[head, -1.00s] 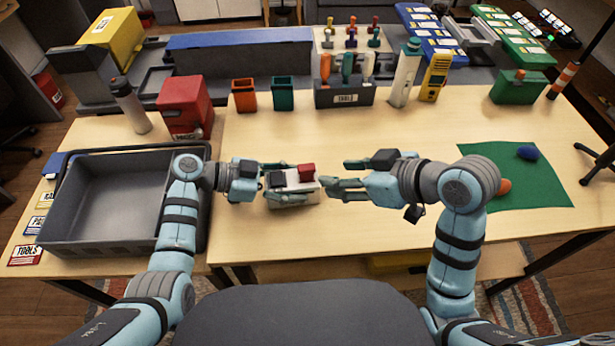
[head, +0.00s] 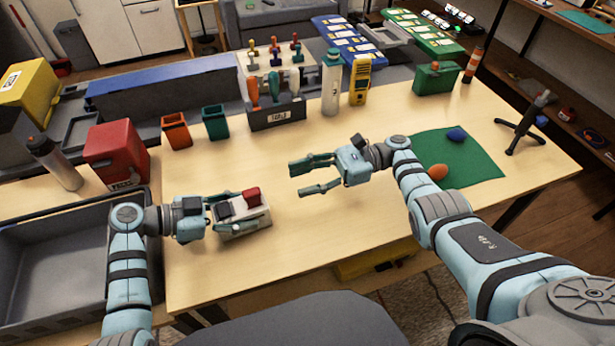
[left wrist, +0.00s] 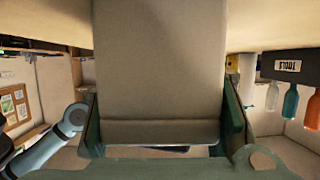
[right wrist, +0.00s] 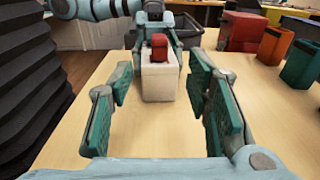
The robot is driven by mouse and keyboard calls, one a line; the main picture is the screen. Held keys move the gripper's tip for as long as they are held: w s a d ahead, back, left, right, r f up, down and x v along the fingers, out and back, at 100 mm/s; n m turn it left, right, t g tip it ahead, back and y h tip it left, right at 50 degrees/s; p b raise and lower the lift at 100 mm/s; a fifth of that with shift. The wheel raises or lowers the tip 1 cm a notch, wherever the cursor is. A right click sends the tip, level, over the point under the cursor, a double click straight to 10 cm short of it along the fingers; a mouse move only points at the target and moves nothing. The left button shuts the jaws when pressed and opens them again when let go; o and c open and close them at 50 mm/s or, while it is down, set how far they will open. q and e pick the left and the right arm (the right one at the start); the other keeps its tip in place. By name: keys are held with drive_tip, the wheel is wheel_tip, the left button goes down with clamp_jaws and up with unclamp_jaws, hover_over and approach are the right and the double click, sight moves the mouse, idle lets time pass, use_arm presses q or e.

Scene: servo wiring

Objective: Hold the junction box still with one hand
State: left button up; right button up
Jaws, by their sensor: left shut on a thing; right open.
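The junction box is a small white box (head: 245,222) with a red block and a dark part on top. In the left wrist view the pale box (left wrist: 158,70) fills the space between the fingers. My right gripper (head: 305,178) is open and empty above the table, to the right of the box and apart from it. In the right wrist view the box (right wrist: 158,82) stands beyond the open fingers (right wrist: 160,108), red block (right wrist: 159,48) on top.
A grey bin (head: 60,222) stands left of the box. A red container (head: 118,155), an orange cup (head: 176,131), a teal cup (head: 215,122) and a tool holder (head: 277,115) line the back. A green mat (head: 478,160) lies at right. The middle of the table is clear.

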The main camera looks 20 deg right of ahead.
sight(252, 195)
drive_tip(key=a, duration=1.2)
drive_tip(key=shift+f, duration=0.3)
clamp_jaws()
